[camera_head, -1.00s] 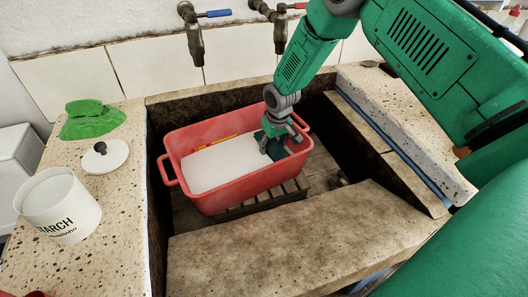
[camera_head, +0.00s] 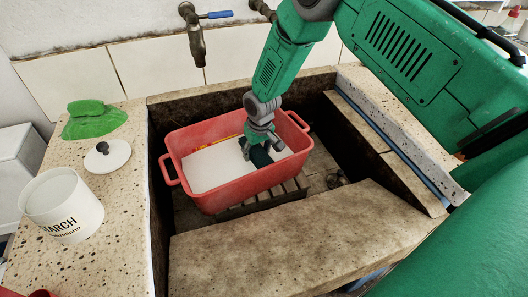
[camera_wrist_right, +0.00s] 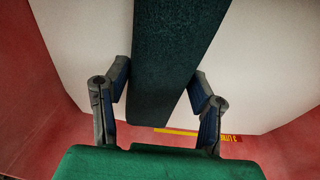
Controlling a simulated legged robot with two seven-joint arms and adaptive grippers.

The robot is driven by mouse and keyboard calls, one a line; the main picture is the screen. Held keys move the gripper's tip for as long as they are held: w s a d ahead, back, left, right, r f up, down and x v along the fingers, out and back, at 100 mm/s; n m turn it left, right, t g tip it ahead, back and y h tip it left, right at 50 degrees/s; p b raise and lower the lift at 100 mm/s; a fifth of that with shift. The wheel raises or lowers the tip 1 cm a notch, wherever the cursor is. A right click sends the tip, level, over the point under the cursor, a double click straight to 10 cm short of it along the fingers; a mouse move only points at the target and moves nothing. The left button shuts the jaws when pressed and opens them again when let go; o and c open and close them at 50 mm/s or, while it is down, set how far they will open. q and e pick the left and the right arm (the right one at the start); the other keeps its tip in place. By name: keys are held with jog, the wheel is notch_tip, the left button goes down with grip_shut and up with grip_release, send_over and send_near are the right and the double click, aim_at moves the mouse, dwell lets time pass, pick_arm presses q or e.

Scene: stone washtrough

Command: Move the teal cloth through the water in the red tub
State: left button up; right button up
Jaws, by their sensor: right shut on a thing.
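The red tub (camera_head: 238,188) sits in the stone trough and holds whitish water (camera_head: 213,167). My right gripper (camera_head: 260,150) reaches down inside the tub, right of its middle. It is shut on the dark teal cloth (camera_head: 260,158), which hangs below the fingers at the water. In the right wrist view the cloth (camera_wrist_right: 168,60) is a long dark strip between the two fingers of my right gripper (camera_wrist_right: 164,85), with the pale water on both sides. How deep the cloth's lower end goes is hidden. My left gripper is not in view.
A white starch pot (camera_head: 62,205), a white lid (camera_head: 107,155) and a green cloth-like lump (camera_head: 94,120) are on the left ledge. A tap (camera_head: 193,40) hangs above the trough's back wall. The trough's front stone slab (camera_head: 300,235) is bare.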

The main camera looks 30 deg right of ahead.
jog(key=shift+d, duration=0.1)
jog(key=shift+s+d, duration=0.2)
jog(key=shift+d, duration=2.85)
jog(key=shift+a+p, duration=0.1)
jog(key=shift+p, duration=0.2)
notch_tip(320, 180, up, 14)
jog(key=p, duration=1)
jog(key=shift+p, duration=0.4)
